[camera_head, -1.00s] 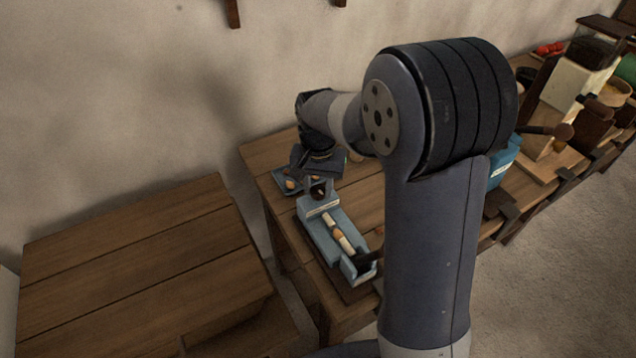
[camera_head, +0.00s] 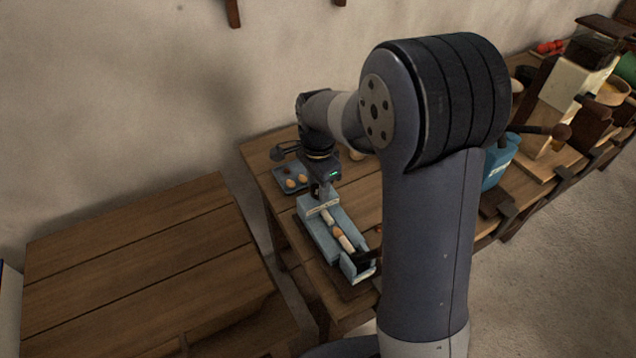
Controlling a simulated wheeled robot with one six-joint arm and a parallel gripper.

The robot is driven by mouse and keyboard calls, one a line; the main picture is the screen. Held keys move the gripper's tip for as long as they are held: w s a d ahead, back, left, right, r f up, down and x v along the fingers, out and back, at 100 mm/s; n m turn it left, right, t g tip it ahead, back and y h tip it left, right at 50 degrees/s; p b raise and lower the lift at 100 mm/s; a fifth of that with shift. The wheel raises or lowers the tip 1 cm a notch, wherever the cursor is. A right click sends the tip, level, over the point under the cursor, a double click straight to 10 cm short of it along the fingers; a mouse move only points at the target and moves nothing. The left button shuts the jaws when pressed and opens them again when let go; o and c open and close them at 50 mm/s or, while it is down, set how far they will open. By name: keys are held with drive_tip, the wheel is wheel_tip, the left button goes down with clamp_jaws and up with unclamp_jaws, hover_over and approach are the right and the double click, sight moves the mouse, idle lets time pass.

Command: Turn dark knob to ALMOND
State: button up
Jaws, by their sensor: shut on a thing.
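My gripper (camera_head: 325,191) points down over the back end of a pale blue device (camera_head: 320,232) on the wooden table. Its fingers are shut at the device's back end, where the dark knob would be. The knob is hidden or too small to make out, and I cannot read its setting. A pale label strip (camera_head: 321,208) shows on the device just in front of the fingers, its lettering too small to read. Light and brown pieces (camera_head: 338,232) lie in a row along the device. A dark part (camera_head: 362,262) is at its front end.
A small blue tray (camera_head: 280,184) with egg- or nut-like pieces sits behind the device. A blue container (camera_head: 497,165) and wooden items stand at the right, beyond my arm. A separate bare wooden table (camera_head: 140,255) is at the left.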

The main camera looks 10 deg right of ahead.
drive_tip(key=shift+m, duration=0.4)
drive_tip(key=o, duration=1)
wheel_tip(320, 180, up, 11)
drive_tip(key=shift+f, duration=0.1)
idle(0.3)
wheel_tip(320, 180, down, 11)
idle(0.6)
